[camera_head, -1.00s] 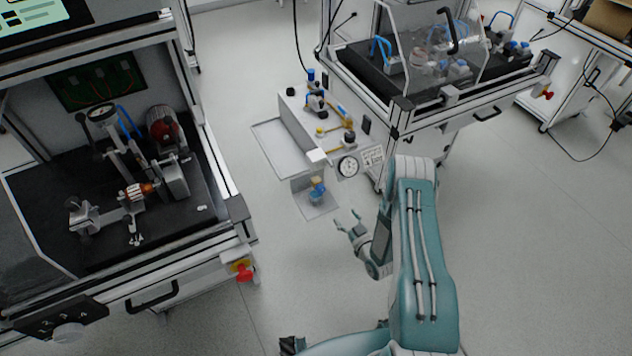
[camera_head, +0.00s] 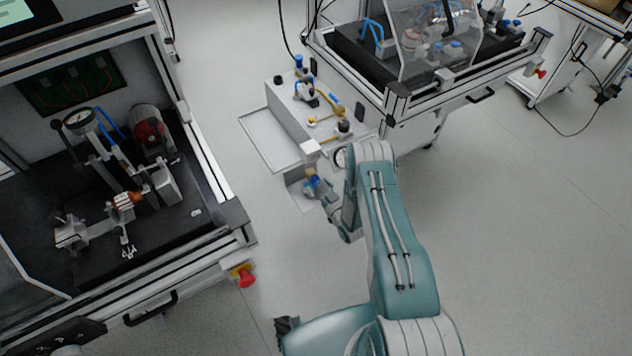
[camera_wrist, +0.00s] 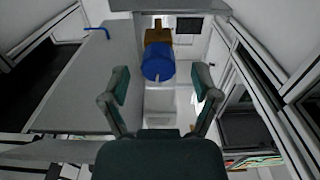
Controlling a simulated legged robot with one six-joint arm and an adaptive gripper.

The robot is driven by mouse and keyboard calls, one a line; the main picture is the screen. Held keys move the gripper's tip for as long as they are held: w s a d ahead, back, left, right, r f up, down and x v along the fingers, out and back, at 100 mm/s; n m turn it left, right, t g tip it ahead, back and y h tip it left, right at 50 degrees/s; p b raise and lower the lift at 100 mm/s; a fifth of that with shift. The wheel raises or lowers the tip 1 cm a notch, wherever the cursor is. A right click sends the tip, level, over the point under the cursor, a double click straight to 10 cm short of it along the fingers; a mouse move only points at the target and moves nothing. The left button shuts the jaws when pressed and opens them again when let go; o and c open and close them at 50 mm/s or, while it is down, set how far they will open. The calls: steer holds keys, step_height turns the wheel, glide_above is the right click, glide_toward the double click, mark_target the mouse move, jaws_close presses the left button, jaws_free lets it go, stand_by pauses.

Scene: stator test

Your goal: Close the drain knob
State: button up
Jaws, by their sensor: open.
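The drain knob is a round blue knob (camera_wrist: 158,66) on a brass-coloured fitting (camera_wrist: 158,37); in the wrist view it faces me, with a pale slot or mark at its lower edge. In the head view the blue knob (camera_head: 313,181) shows small, low at the front of the grey unit. My gripper (camera_wrist: 160,86) is open, with its two green fingers spread left and right of the knob as seen from the wrist. No finger visibly touches it. In the head view my gripper (camera_head: 325,191) is close beside the knob and partly hidden by my arm.
The grey unit (camera_head: 285,118) carries a side tray (camera_head: 262,140) and a gauge (camera_head: 340,158) partly covered by my arm. A workstation with a red emergency button (camera_head: 245,278) stands at left; another bench (camera_head: 400,105) stands behind. The floor at right is clear.

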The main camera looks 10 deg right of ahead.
steer(key=shift+x, duration=0.85)
steer(key=shift+w, duration=0.1)
steer(key=shift+d, duration=0.1)
jaws_close()
